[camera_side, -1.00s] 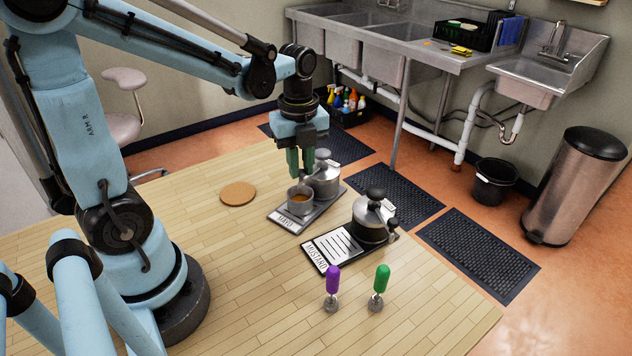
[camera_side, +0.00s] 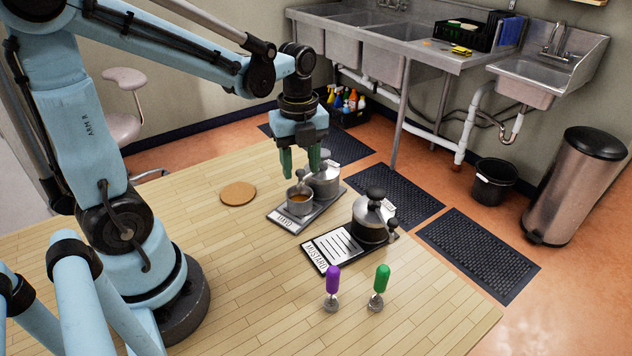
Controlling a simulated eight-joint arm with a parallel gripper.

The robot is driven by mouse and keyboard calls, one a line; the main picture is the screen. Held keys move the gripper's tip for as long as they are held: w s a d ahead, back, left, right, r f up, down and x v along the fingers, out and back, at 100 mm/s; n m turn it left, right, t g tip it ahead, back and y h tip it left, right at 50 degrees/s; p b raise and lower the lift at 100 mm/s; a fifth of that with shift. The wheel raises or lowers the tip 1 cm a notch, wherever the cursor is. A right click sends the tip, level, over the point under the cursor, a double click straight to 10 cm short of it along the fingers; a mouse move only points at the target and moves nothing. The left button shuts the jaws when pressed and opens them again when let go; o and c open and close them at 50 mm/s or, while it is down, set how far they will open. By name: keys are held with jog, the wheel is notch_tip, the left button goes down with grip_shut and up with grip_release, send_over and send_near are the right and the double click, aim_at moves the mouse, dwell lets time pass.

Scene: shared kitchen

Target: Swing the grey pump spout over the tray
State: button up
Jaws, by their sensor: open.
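My gripper (camera_side: 300,170) is open, with its two green fingers pointing down above the label tray marked MAYO (camera_side: 285,220). A steel pump pot (camera_side: 323,183) stands at the far end of that tray, partly behind the gripper. A small cup with brown contents (camera_side: 299,204) stands in front of it. A small grey spout (camera_side: 301,184) shows just above the cup, low between the fingers; I cannot tell whether either finger touches it. A second steel pump pot (camera_side: 369,219) with a black knob stands on the MUSTARD tray (camera_side: 318,258), its short nozzle (camera_side: 392,231) toward the right.
A round cork mat (camera_side: 238,193) lies left of the MAYO tray. A purple-handled tool (camera_side: 332,285) and a green-handled tool (camera_side: 380,284) stand upright near the front. The wooden table (camera_side: 235,290) is bare at the front left.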

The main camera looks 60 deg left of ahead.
aim_at(301, 173)
notch_tip(301, 173, up, 12)
dwell(0.6)
jog(key=s+d+f+n+t, duration=0.1)
jog(key=d+f+n+t, duration=0.2)
jog(key=n, duration=0.7)
jog(key=s+d+f+n+t, duration=0.1)
jog(key=d+f+n+t, duration=0.2)
jog(key=n, duration=0.7)
jog(key=shift+s+f+n+t, duration=0.4)
jog(key=shift+f+t, duration=0.2)
jog(key=shift+f, duration=0.15)
jog(key=shift+d, duration=0.1)
